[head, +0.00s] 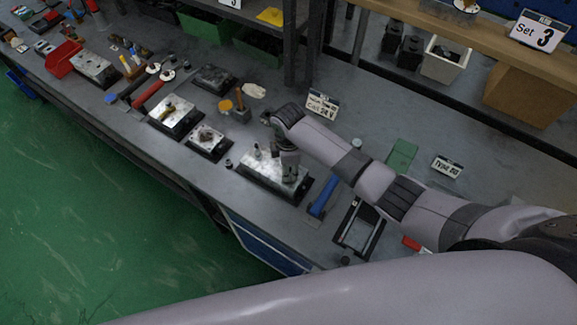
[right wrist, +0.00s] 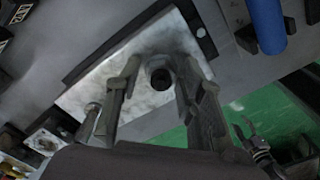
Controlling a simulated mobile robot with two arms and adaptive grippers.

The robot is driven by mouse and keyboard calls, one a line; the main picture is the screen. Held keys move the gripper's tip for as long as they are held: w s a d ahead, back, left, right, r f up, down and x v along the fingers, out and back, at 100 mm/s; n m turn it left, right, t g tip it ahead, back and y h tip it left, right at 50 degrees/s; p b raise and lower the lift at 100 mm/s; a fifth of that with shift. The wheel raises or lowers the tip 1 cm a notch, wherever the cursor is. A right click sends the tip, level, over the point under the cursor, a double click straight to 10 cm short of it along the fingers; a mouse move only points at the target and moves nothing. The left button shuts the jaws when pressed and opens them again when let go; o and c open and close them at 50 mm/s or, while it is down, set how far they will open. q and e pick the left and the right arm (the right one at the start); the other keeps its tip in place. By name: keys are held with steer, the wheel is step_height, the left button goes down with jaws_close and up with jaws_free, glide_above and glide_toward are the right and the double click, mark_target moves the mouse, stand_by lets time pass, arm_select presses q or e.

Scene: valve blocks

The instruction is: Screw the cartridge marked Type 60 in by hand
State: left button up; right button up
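My right gripper (head: 288,170) is over the right part of a silver valve block (head: 258,178) on a dark base. In the right wrist view its two fingers (right wrist: 158,92) are apart, on either side of a dark round piece (right wrist: 160,77) on the block (right wrist: 75,102); I cannot tell whether that is a port or a cartridge end, or whether the fingers touch it. A small metal cylinder (head: 257,152) stands at the block's left end. A sign (head: 447,166) that seems to read Type 60 stands at the right. My left gripper is not seen.
A blue-handled tool (head: 323,196) and a black frame (head: 358,228) lie right of the block. A green mat (head: 402,154) and a coil sign (head: 321,103) are behind. Smaller blocks (head: 207,138) stand left. The bench's front edge is close.

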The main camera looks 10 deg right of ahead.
steer(key=shift+n, duration=0.9)
steer(key=shift+a, duration=0.15)
steer(key=shift+c, duration=0.2)
